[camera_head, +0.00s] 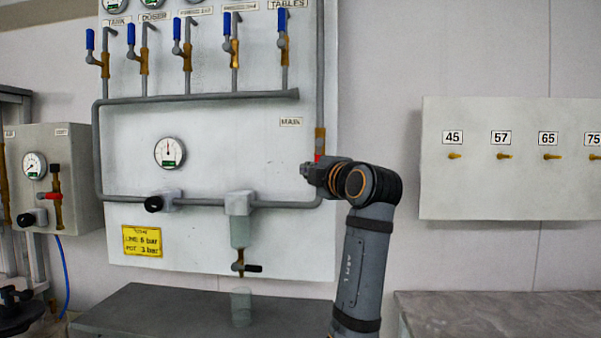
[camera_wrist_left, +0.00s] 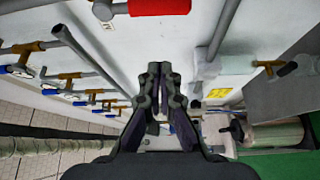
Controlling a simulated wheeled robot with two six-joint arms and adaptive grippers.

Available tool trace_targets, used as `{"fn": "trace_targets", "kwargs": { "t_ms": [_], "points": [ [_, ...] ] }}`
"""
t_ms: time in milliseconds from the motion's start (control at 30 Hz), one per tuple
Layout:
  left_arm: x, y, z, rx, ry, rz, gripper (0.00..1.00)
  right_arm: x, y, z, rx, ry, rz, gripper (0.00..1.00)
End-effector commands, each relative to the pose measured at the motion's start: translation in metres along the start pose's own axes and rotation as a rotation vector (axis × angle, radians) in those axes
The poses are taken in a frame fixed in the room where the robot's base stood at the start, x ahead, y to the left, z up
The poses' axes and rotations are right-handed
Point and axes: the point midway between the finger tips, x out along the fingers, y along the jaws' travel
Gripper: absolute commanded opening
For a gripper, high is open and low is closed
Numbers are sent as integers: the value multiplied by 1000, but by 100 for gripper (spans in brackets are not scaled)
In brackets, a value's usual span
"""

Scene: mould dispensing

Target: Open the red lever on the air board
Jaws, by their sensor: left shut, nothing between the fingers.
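The air board (camera_head: 220,150) is a pale upright panel with grey pipes, gauges and blue levers along its top. A small red piece (camera_head: 318,157), seemingly the red lever, shows below the brass valve under the MAIN label. The rest of it is hidden behind my left arm. My left gripper (camera_head: 308,171) is at the board's right edge, just below the red piece; I cannot tell whether they touch. In the left wrist view the gripper (camera_wrist_left: 160,92) is shut and empty. A red bar (camera_wrist_left: 159,6) is cut by that view's top edge, beyond the fingertips. My right gripper is out of view.
A smaller board (camera_head: 60,165) at the left carries its own gauge and red lever (camera_head: 50,196). A numbered board (camera_head: 510,185) with brass nozzles hangs at the right. A dark bench top (camera_head: 150,310) lies below the air board. Bare wall lies between the boards.

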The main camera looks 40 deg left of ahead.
Motion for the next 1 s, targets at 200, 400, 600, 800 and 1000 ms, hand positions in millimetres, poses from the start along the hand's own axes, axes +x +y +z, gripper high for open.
{"fn": "trace_targets", "kwargs": {
  "t_ms": [200, 400, 600, 800, 1000],
  "points": [
    [-33, -1, 1, -1, -1, -1, 0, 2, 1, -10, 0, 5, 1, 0],
    [-41, 0, 0, 1, 1, 0, 0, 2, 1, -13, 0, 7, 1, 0],
    [-41, 1, 0, 1, 2, 0, 0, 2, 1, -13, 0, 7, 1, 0],
    [-41, 1, 0, 1, 2, 0, 0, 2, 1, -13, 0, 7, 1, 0],
    [-33, -21, 24, 100, -34, -5, 0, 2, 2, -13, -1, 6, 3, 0]
  ]
}}
